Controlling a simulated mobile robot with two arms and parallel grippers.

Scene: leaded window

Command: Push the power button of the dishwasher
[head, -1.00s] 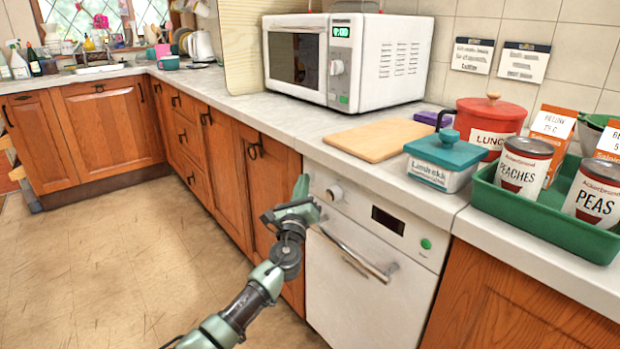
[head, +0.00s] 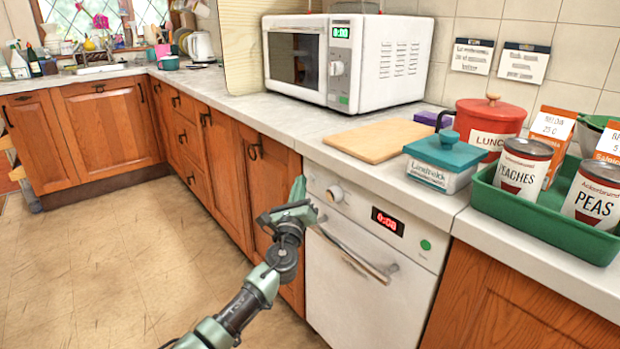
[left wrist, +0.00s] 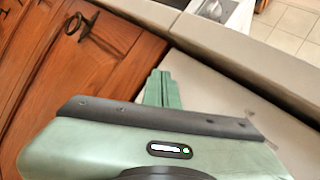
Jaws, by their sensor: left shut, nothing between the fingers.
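The white dishwasher (head: 350,295) stands under the counter, with a silver bar handle across its door. Its control panel has a round knob (head: 335,194) at the left, a display (head: 388,221) lit with red digits in the middle and a round green button (head: 426,244) at the right. My left gripper (head: 299,187) is shut and empty at the panel's upper left end, left of the knob. It hides that end, and I cannot tell whether the tips touch the panel. In the left wrist view the closed fingers (left wrist: 162,90) point at the pale front. My right gripper is not in view.
Wooden cabinets with dark ring handles (head: 254,151) flank the dishwasher. The counter above holds a microwave (head: 385,70), a wooden board (head: 378,140), a teal-lidded box (head: 440,165), a red pot (head: 490,125) and a green tray (head: 535,215) with cans. The floor at left is clear.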

